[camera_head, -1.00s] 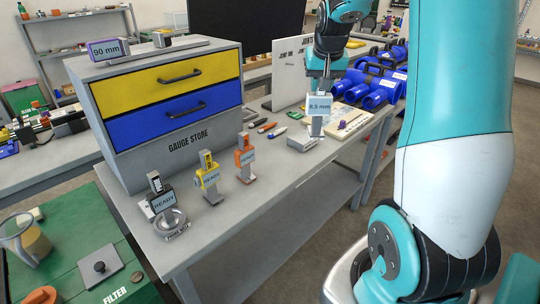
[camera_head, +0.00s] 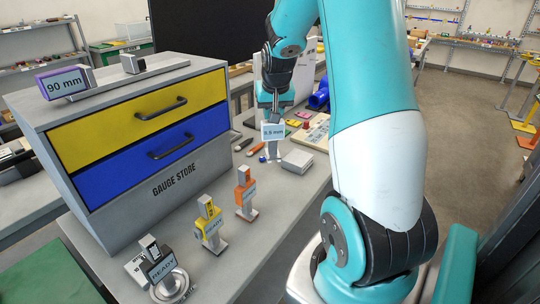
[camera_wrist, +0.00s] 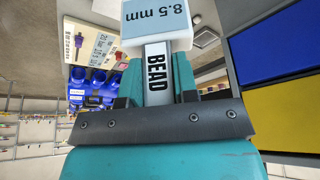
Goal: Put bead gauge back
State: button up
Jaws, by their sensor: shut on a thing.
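The bead gauge (camera_head: 272,132) is a white block with an "8.5 mm" label and a metal stem below. My gripper (camera_head: 274,106) is shut on it and holds it upright above the bench. In the wrist view, the gauge's "BEAD" face (camera_wrist: 157,72) sits between my fingers (camera_wrist: 158,92). A flat grey block (camera_head: 297,161) lies on the bench just right of the gauge in the head view. The gauge store (camera_head: 165,185) stands to the left, with its yellow drawer (camera_head: 135,115) and blue drawer (camera_head: 145,150) both shut.
Orange (camera_head: 245,192), yellow (camera_head: 208,224) and dark (camera_head: 158,268) gauges on stands line the bench front. Small tools and a cream board (camera_head: 312,133) lie behind the held gauge.

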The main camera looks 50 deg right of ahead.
aim_at(274, 146)
notch_tip(274, 146, down, 13)
jog(key=shift+f+p, duration=0.2)
jog(key=shift+p, duration=0.95)
jog(key=o, duration=0.9)
jog(key=shift+f, duration=0.1)
jog(key=shift+c, duration=0.2)
